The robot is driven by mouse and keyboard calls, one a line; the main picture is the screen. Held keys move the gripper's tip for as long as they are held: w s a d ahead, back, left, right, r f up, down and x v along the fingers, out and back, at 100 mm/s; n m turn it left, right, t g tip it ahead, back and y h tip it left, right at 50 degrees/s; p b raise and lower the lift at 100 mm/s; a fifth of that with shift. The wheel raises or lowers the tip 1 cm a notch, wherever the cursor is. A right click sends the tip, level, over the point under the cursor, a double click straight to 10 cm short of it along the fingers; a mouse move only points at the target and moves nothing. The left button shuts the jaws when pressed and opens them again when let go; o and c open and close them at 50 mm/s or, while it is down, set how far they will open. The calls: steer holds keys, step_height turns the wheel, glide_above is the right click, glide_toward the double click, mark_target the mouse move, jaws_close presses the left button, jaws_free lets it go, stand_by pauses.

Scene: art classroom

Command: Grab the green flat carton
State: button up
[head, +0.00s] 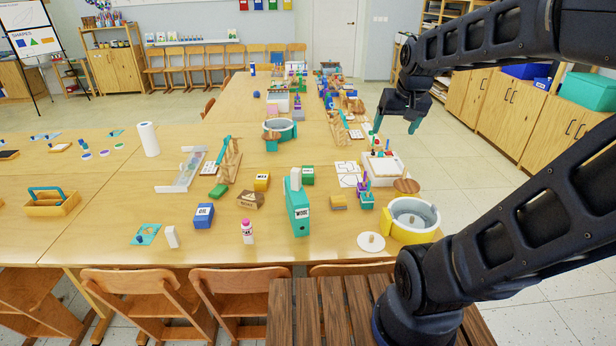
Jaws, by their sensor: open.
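Several green items lie on the long wooden table (110,225), and I cannot tell for sure which is the green flat carton. A small, low green piece (218,190) lies flat left of the middle.
A blue box (203,215), a yellow box (262,182) and a pink-capped bottle (247,231) stand close by. A round pot (412,218) is at the front right. Wooden chairs (148,300) line the front edge. The table's left front is mostly clear.

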steer(key=w+a+f, duration=0.1)
steer(key=w+a, duration=0.1)
steer(key=w, duration=0.5)
steer(key=w+a+f, duration=0.1)
steer(key=w+f, duration=0.1)
steer(key=w, duration=0.6)
glide_above(308, 171)
steer(key=s, duration=0.4)
steer(key=shift+h, duration=0.3)
step_height(308, 171, down, 33)
steer(key=shift+w+r, duration=0.1)
steer(key=shift+x, duration=2.85)
steer(key=shift+s+x, duration=0.1)
steer(key=shift+x, duration=1.15)
steer(key=shift+s+x, duration=0.15)
steer(key=shift+x, duration=1.1)
steer(key=shift+a+f, duration=0.1)
steer(key=shift+f, duration=0.2)
